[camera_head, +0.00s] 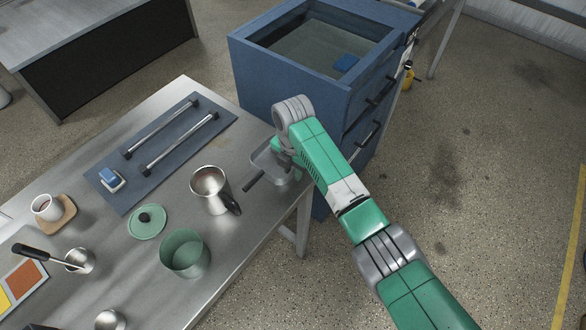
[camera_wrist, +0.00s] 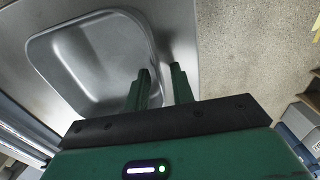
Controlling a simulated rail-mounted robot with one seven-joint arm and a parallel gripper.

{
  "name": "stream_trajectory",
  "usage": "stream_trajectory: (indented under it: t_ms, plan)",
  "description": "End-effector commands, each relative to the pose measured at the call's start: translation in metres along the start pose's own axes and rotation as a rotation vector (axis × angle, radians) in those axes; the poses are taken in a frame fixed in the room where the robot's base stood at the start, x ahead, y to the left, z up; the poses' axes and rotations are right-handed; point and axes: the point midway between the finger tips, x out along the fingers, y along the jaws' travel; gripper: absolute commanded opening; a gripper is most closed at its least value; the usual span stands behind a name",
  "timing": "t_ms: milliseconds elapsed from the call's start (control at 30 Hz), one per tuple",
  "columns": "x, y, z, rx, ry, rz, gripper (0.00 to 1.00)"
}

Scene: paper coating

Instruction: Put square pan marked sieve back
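The square pan (camera_head: 264,165) is a shallow grey metal pan with rounded corners at the right edge of the steel table. A dark handle (camera_head: 253,184) shows at its near-left side. It also fills the upper left of the wrist view (camera_wrist: 95,60). My gripper (camera_head: 281,148) is at the pan's right side, partly hidden by my own arm. In the wrist view, my gripper's two fingers (camera_wrist: 159,72) are apart, one over the inside of the pan and one outside its right wall, with the rim between them. A gap shows there. No sieve mark is readable.
A steel pitcher (camera_head: 209,189), green pot (camera_head: 185,252) and green lid (camera_head: 147,221) stand left of the pan. A blue mat (camera_head: 160,153) holds two metal bars and a blue-and-white block. A blue cabinet (camera_head: 290,90) with an open-topped basin stands behind.

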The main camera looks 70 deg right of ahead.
Motion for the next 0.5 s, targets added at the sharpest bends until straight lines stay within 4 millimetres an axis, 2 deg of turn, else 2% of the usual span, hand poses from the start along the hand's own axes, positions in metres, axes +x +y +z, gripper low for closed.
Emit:
stream_trajectory:
  t_ms: [300,500]
  plan:
    - [-0.081,0.001,0.001,0.000,-0.002,0.004,0.24]
    - [-0.111,0.001,0.000,-0.001,-0.001,0.001,0.24]
